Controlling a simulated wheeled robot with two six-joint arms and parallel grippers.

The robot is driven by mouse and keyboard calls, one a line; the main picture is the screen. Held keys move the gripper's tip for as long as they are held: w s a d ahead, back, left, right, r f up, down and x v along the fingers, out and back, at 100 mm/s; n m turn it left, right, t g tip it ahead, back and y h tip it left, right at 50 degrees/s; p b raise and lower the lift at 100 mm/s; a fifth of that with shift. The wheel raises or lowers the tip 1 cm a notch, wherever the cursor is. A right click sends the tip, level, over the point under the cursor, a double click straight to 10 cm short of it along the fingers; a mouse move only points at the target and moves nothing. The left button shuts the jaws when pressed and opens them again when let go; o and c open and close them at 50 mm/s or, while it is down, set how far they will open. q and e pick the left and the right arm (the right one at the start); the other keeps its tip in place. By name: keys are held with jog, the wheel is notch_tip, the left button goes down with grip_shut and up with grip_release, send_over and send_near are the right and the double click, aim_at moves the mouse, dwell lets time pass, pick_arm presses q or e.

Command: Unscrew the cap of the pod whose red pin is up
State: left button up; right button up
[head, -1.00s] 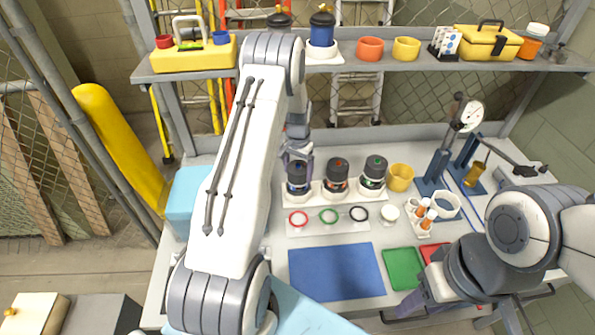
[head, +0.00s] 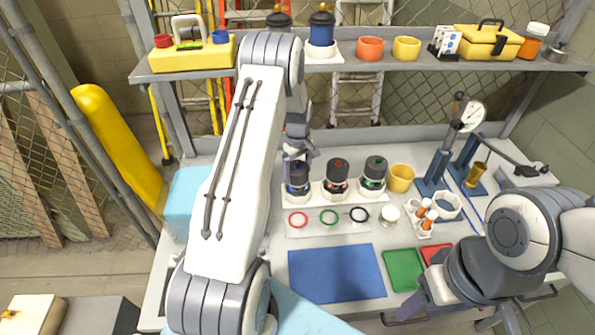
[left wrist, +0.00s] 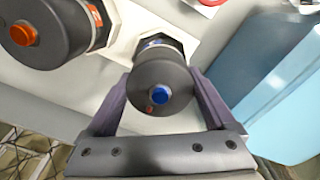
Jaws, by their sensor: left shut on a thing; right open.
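Three black-capped pods stand in a white rack on the bench: one with a blue button (head: 298,180), one with a red-orange button (head: 336,178) and one with a green button (head: 374,175). My left gripper (head: 298,155) is shut on the blue-button pod's cap, which sits between its two fingers in the left wrist view (left wrist: 160,80). A small red-orange spot (left wrist: 149,109) shows on that cap beside the blue button. The red-orange-button cap (left wrist: 45,35) is beside it, untouched. My right gripper (head: 424,298) is open and empty near the bench's front right; its tips are partly hidden.
A blue mat (head: 337,273) is clear. A light blue box (head: 188,203) stands left, and a shelf (head: 360,68) runs above the bench.

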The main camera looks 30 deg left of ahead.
aim_at(297, 167)
pick_arm(q)
jog(key=o, duration=1)
jog(key=shift+c, duration=0.2)
notch_tip(297, 167, up, 10)
jog(key=b, duration=0.3)
jog(key=shift+a+f, duration=0.1)
jog(key=shift+f, duration=0.05)
jog(key=shift+s+r, duration=0.1)
jog(key=shift+r, duration=0.15)
jog(key=shift+r+m, duration=0.15)
jog(key=shift+m, duration=1.25)
jog(key=m, duration=0.4)
jog(key=shift+s+r+m+p, duration=0.1)
jog(key=shift+s+m+p, duration=0.05)
jog(key=shift+m+p, duration=0.15)
jog(key=shift+m, duration=1.2)
jog(key=m, duration=0.3)
jog(key=shift+f+m+p, duration=0.2)
jog(key=shift+m+p, duration=0.15)
jog(key=shift+m, duration=0.45)
notch_tip(297, 167, down, 10)
jog(key=p, duration=0.3)
jog(key=shift+s+f, duration=0.1)
